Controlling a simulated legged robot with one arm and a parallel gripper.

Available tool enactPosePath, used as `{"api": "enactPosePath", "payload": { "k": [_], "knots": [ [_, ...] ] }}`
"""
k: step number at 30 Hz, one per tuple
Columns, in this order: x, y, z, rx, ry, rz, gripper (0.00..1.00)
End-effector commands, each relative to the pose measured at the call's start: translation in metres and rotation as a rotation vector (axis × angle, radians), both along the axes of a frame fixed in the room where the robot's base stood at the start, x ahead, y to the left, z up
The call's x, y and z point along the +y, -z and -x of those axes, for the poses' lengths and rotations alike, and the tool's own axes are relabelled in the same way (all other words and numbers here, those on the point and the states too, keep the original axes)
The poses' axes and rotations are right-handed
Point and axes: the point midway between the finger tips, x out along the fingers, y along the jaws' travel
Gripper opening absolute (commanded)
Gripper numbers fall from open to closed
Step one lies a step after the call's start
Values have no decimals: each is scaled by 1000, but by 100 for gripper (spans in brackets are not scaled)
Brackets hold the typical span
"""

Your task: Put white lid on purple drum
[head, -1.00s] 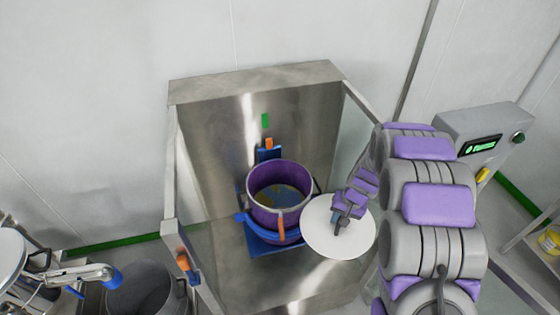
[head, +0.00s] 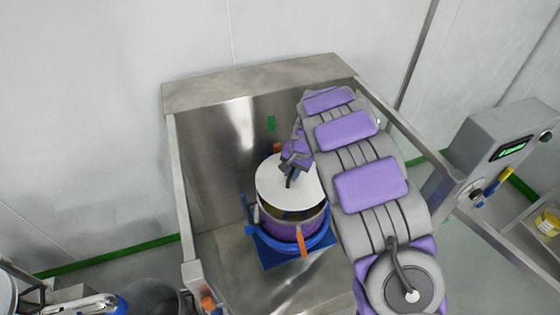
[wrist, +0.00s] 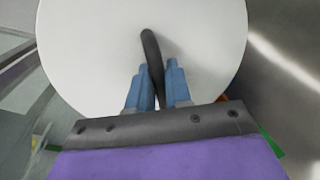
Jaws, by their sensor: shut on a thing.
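The white lid (head: 270,184) is a round disc with a dark handle (wrist: 152,62). My gripper (head: 290,172) is shut on that handle; the wrist view shows the blue fingers of my gripper (wrist: 158,85) on either side of it. The purple drum (head: 290,229) stands upright on a blue base, with an orange latch at its front. The lid is over the back of the drum's mouth in the head view. The front of the opening still shows, and I cannot tell whether lid and rim touch. The lid hides the drum in the wrist view.
The drum stands in a steel booth (head: 215,130) with a back panel and side rails. A grey control box (head: 505,150) stands at the right. A grey bin (head: 150,297) is at the lower left.

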Motion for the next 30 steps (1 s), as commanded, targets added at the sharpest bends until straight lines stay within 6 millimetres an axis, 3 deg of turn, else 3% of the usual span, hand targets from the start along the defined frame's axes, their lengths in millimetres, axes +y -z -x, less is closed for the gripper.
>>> {"api": "enactPosePath", "payload": {
  "k": [9, 22, 30],
  "knots": [
    [-13, 7, -1, 1, 1, -12, 0],
    [7, 43, 0, 3, -2, 8, 0],
    [-4, 48, -1, 0, 0, -4, 0]
  ]
}}
